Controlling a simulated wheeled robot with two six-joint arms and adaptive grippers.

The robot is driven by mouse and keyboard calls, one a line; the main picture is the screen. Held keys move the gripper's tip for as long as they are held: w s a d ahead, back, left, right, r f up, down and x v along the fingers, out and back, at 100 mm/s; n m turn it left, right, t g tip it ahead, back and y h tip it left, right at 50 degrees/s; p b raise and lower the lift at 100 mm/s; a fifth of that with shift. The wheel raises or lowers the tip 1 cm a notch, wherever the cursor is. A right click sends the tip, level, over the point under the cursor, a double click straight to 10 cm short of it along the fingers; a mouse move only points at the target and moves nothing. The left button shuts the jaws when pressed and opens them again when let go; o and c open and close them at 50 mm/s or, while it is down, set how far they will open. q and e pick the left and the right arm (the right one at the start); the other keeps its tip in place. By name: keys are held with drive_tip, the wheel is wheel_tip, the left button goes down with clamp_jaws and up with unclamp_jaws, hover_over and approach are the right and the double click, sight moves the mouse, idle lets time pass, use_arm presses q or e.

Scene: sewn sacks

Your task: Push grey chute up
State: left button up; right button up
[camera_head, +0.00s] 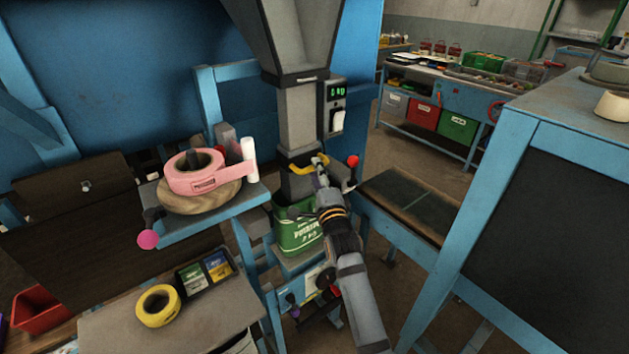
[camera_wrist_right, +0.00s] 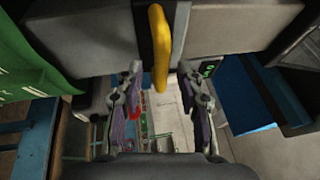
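The grey chute (camera_head: 299,118) hangs below a grey hopper in the head view, and its lower grey part (camera_head: 296,186) reaches down to the mouth of a green sack (camera_head: 293,236). A yellow handle (camera_head: 311,163) sits on the front of that lower part. My right gripper (camera_head: 321,172) is at the handle. In the right wrist view the yellow handle (camera_wrist_right: 160,48) stands out from the grey chute face (camera_wrist_right: 95,35), and its end lies between the spread fingertips of my right gripper (camera_wrist_right: 161,77). The fingers look apart from the handle. My left gripper is not in view.
A red-knobbed lever (camera_head: 352,161) is right of the chute, below a digital display (camera_head: 336,91). At left, a blue-framed shelf holds a pink tape roll (camera_head: 195,172). A lower table has a yellow tape roll (camera_head: 157,306). A blue-framed cabinet (camera_head: 571,190) stands at right.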

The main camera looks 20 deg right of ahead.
drive_tip(key=shift+w+d+r, duration=0.1)
drive_tip(key=shift+w+d, duration=0.1)
drive_tip(key=shift+w, duration=0.8)
drive_tip(key=shift+w+a+r, duration=0.1)
drive_tip(key=shift+w+r, duration=0.05)
drive_tip(key=shift+w, duration=0.1)
clamp_jaws()
